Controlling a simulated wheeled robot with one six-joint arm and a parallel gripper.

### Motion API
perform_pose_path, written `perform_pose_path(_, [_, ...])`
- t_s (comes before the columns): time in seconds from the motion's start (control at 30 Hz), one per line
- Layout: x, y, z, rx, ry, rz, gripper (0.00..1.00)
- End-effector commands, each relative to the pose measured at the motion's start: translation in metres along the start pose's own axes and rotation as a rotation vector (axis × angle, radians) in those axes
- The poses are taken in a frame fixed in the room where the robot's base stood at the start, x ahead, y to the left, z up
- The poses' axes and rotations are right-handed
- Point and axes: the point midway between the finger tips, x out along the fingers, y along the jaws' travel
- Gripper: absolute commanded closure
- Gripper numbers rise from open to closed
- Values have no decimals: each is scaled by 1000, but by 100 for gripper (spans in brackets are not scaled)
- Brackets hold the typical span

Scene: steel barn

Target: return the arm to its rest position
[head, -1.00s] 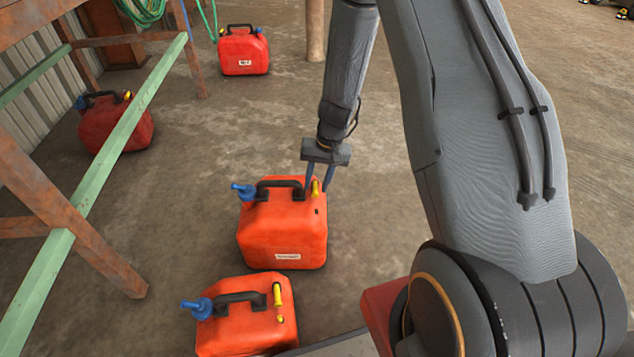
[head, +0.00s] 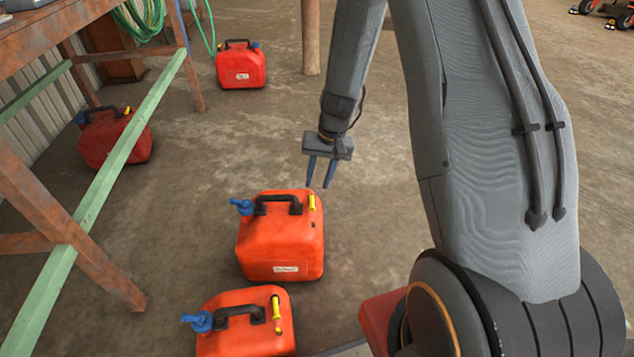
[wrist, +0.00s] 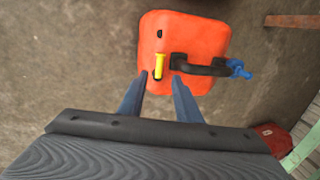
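My gripper (head: 320,186) hangs from my arm just above and behind the right side of an orange-red fuel can (head: 281,246) on the concrete floor. Its two blue fingers are apart with nothing between them. In the wrist view, my gripper (wrist: 158,76) shows its fingers spread at the near edge of the same can (wrist: 185,40). That can has a black handle, a blue spout and a yellow cap. My arm reaches forward from the right side of the head view.
Another orange can (head: 243,332) stands nearer. Red cans stand at the back (head: 241,65) and under the bench (head: 115,138) at left. The bench has a green rail (head: 112,172). A wooden post (head: 311,38) stands behind. The floor (head: 220,140) behind my gripper is clear.

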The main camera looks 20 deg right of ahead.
Motion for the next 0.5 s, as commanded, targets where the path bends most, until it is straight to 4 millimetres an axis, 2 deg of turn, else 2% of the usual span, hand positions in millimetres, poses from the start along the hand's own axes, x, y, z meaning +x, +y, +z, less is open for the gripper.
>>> perform_pose_path(0.37, [0, 0, 0, 0, 0, 0, 69])
perform_pose_path(0.5, [-7, -15, 8, -31, -3, 1, 69])
